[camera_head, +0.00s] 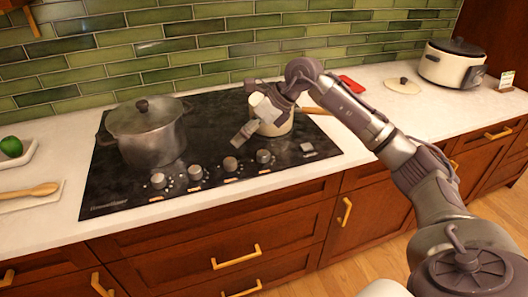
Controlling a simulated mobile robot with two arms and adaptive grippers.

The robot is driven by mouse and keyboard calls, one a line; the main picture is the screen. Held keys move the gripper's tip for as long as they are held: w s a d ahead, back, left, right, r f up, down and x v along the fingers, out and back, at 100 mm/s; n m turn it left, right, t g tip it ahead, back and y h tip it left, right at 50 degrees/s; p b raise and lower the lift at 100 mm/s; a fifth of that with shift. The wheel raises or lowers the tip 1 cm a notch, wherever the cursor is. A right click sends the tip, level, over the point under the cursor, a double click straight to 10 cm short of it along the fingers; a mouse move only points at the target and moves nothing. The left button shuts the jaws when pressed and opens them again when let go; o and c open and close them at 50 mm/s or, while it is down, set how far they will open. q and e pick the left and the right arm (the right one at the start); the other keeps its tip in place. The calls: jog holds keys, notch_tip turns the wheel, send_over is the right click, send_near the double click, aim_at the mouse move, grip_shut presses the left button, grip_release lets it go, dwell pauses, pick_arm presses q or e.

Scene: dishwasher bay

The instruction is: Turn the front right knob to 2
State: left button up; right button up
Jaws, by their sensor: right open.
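The black cooktop (215,203) has a row of grey knobs along its front edge. The rightmost knob (263,157) stands right of another knob (230,164). White dial marks surround the knobs, but the numbers are too small to read. I cannot tell from the picture which burner each knob serves. My right gripper (246,110) is open above the cooktop, behind and above the two right knobs, and appears apart from them. One finger points down toward the front. My left gripper is not in view.
A large lidded pot (150,135) stands on the left of the cooktop. A light saucepan (279,126) with a wooden handle is partly hidden behind my right gripper. A cooker (447,66) stands at the back right. The counter right of the cooktop has free room.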

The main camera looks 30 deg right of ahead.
aim_at(264, 153)
jog(key=s+d+r+m+g+h, duration=0.15)
jog(key=d+h, duration=0.25)
jog(key=d, duration=0.6)
jog(key=shift+n, duration=0.35)
jog(key=p+x, duration=0.2)
jog(key=x, duration=1.1)
jog(key=shift+s+a+f, duration=0.1)
jog(key=shift+f, duration=0.05)
jog(key=c, duration=1.1)
jog(key=shift+t, duration=0.25)
